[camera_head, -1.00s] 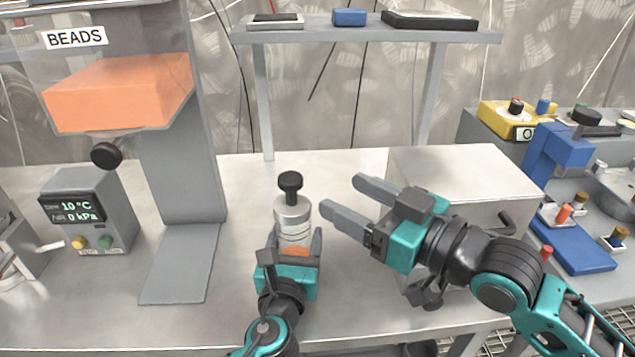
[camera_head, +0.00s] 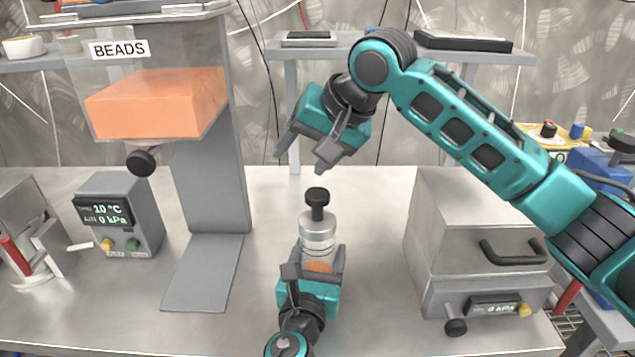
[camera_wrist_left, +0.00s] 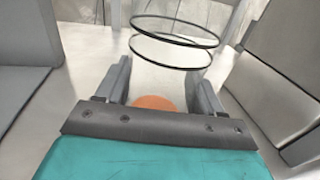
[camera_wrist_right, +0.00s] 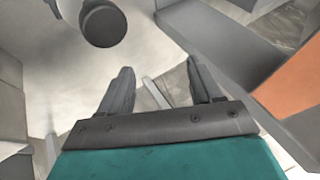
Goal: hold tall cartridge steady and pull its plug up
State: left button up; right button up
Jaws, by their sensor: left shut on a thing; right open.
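The tall cartridge (camera_head: 318,241) stands upright on the bench, with clear walls, a pale grey top and orange contents low inside. Its plug (camera_head: 317,203) has a black knob on a short stem and sits in the top. My left gripper (camera_head: 319,256) is shut around the cartridge's lower body. In the left wrist view the cartridge's dark rings (camera_wrist_left: 172,57) and orange contents (camera_wrist_left: 155,102) show between the fingers. My right gripper (camera_head: 301,160) is open and empty, above and slightly left of the plug, fingers pointing down. The plug's black knob (camera_wrist_right: 103,23) shows in the right wrist view, outside the fingers.
A bead dispenser (camera_head: 205,180) with an orange hopper stands to the left, beside a small display box (camera_head: 117,215). A grey box with a handle (camera_head: 475,235) stands to the right. A shelf (camera_head: 390,52) spans the back. The bench between is clear.

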aim_at(317, 193)
jog(key=s+d+r+m+g+h, duration=0.2)
jog(key=s+r+m+g+h, duration=0.35)
jog(key=r+m, duration=0.35)
jog(key=shift+t, duration=0.45)
jog(key=f, duration=1.1)
jog(key=shift+w+f, duration=0.35)
jog(key=shift+c, duration=0.3)
grip_shut()
